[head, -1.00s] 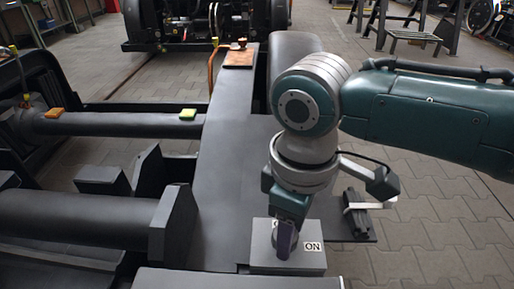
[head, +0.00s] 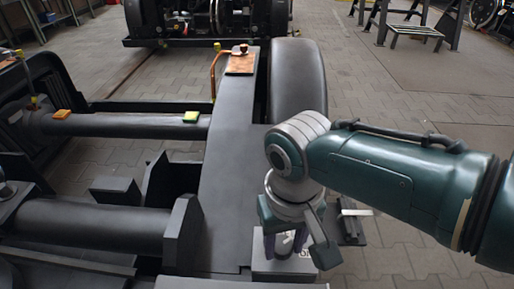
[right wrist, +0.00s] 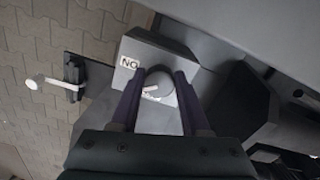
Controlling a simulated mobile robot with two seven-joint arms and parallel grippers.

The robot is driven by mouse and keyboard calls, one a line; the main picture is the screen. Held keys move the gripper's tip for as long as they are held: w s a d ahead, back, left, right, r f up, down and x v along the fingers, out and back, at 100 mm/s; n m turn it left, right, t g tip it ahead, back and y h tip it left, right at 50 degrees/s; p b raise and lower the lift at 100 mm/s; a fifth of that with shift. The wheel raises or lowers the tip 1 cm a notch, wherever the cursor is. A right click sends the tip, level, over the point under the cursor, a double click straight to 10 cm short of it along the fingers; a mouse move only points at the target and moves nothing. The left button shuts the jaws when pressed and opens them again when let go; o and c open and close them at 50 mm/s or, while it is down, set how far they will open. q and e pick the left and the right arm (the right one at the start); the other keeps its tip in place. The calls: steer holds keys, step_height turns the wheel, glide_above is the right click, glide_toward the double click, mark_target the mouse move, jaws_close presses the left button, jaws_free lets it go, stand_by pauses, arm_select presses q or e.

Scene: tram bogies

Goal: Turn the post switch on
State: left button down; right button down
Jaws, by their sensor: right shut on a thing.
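The post switch is a grey box (head: 272,271) with a round grey knob (right wrist: 158,84) and a white label (right wrist: 129,63). The label reads ON, upside down in the right wrist view; in the head view it is partly covered. My right gripper (head: 285,246) points down over the box. Its two dark purple fingers lie on either side of the knob, shut on it, as the right wrist view (right wrist: 157,92) shows. A white mark shows on or beside the knob; its lettering is too small to read. My left gripper is not in view.
A small bracket with a pale lever (right wrist: 50,82) stands beside the box. The dark bogie frame (head: 225,170) and a wheel (head: 298,80) lie beyond it.

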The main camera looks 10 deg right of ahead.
mark_target(281, 247)
steer(key=m, duration=0.3)
steer(key=shift+a+r+m+p, duration=0.1)
steer(key=shift+a+m+p, duration=0.1)
steer(key=shift+m+p, duration=0.2)
steer(key=shift+w+m, duration=0.1)
steer(key=shift+m, duration=1.8)
steer(key=shift+c, duration=1.9)
jaws_free()
step_height(281, 247, up, 10)
steer(key=p, duration=0.8)
steer(key=shift+p, duration=0.3)
